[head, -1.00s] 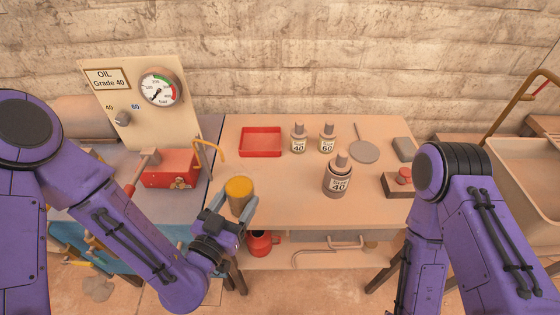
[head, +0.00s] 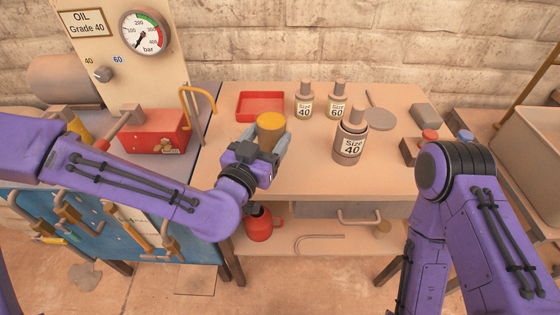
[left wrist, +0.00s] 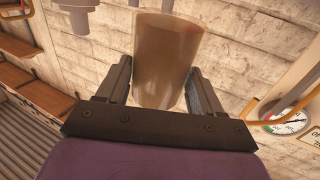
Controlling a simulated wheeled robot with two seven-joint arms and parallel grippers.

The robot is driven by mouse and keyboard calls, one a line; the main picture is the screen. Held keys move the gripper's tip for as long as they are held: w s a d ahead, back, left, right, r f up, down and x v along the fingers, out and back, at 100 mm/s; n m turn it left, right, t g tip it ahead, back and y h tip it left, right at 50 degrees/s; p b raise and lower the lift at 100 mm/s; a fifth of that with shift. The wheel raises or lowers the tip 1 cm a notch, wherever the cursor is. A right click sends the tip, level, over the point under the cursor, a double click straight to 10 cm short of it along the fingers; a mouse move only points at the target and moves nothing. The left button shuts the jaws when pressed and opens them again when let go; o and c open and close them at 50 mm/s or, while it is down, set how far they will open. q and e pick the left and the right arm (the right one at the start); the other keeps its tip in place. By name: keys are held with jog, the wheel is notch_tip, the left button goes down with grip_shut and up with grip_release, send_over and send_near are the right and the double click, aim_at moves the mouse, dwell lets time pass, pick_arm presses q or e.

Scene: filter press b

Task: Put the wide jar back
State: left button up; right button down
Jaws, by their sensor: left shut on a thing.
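In the left wrist view the brown jar body (left wrist: 168,60) stands between both fingers, against the brick wall. It appears clear of the table top. My left gripper hides its lower part in the head view. My right arm shows at the right, but its gripper is out of sight.
A red tray (head: 260,105) lies at the table's back left. Small bottles marked 40 (head: 305,105) and 60 (head: 337,105) stand beside it. A larger Size 40 bottle (head: 349,140) stands right of the jar. A red box (head: 155,135) with a tool sits left. A red can (head: 259,225) is below.

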pick_arm(q)
jog(key=w+f, duration=0.1)
jog(key=w+d+f, duration=0.1)
jog(key=f, duration=0.1)
jog(key=w+d+f, duration=0.1)
jog(key=f, duration=0.1)
jog(key=shift+w+d, duration=0.1)
jog(key=shift+d, duration=0.15)
notch_tip(320, 180, down, 3)
jog(key=shift+r, duration=0.1)
jog(key=shift+w+f, duration=0.1)
jog(key=shift+f, duration=0.1)
jog(key=shift+f, duration=0.1)
jog(key=o, duration=1.6)
